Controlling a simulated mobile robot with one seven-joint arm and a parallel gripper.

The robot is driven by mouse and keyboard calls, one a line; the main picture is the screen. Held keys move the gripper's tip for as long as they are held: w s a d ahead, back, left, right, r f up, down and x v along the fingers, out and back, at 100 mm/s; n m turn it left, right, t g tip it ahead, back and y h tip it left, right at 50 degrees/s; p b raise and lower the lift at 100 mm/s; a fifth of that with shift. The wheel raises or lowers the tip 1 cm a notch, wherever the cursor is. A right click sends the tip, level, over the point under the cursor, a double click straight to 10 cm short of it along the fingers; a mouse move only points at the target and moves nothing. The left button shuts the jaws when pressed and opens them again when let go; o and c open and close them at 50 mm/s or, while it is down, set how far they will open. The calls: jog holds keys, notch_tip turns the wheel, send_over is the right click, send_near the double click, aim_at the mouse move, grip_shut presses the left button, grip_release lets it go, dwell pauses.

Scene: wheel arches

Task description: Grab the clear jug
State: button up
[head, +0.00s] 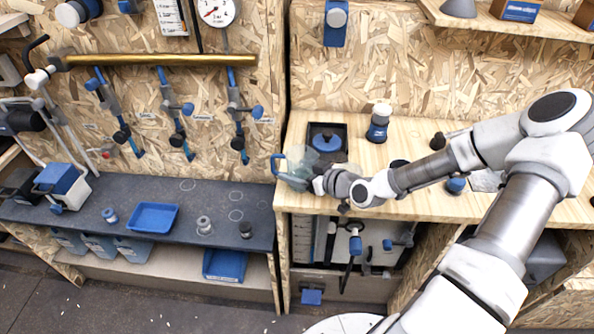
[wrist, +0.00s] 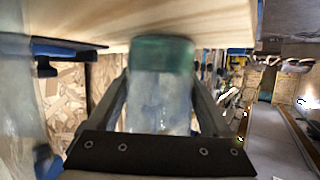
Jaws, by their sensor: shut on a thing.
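The clear jug (head: 298,168) is at the left end of the wooden counter, see-through, with a blue handle on its left side. My gripper (head: 316,180) reaches it from the right, and its jaws are shut on the jug. In the wrist view the clear, blurred body with a greenish end (wrist: 162,60) sits between my two fingers (wrist: 163,100). The jug's base is hard to make out, so I cannot tell whether it touches the counter.
A black tray with a blue round item (head: 326,138) lies just behind the jug. A blue and white container (head: 379,122) stands farther right. The lower dark bench (head: 110,222) at left holds a blue tray (head: 153,217) and small weights.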

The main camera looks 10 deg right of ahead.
aim_at(292, 158)
jog(key=shift+r, duration=1.2)
jog(key=shift+d+r, duration=0.15)
jog(key=shift+r, duration=0.75)
jog(key=s+d+r+p, duration=0.5)
jog(key=s+d+r, duration=0.1)
jog(key=s+d, duration=0.1)
jog(key=shift+d+r, duration=0.3)
jog(key=shift+d, duration=0.5)
jog(key=shift+s+d, duration=0.1)
jog(key=shift+s, duration=0.1)
